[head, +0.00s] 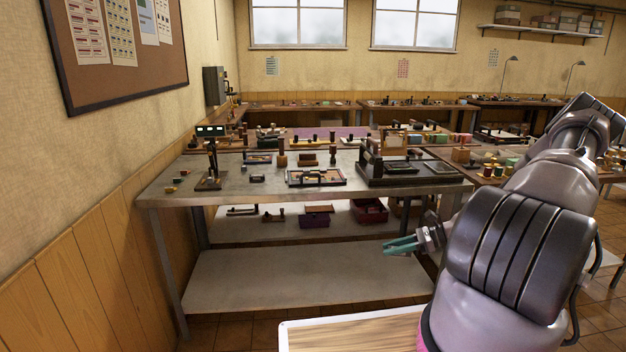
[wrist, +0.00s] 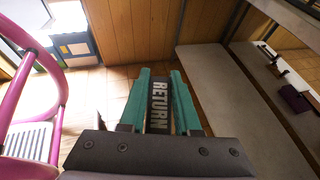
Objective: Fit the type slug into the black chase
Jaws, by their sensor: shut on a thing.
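My gripper (head: 402,244) has teal fingers and is out in front of the bench, below its top, at the right of the head view. The fingers hide the slug's sides. The slug cannot be made out in the head view. A black rectangular frame, which looks like the chase (head: 317,185), lies on the metal bench top near the middle, with lighter pieces inside. My gripper is well apart from it. The chase is not in the wrist view.
The metal bench (head: 245,193) also carries a black press (head: 412,181) at right, a small upright device (head: 208,182) at left and several small tools. Its lower shelf (head: 300,283) is bare. A wooden wall (head: 75,290) closes the left side.

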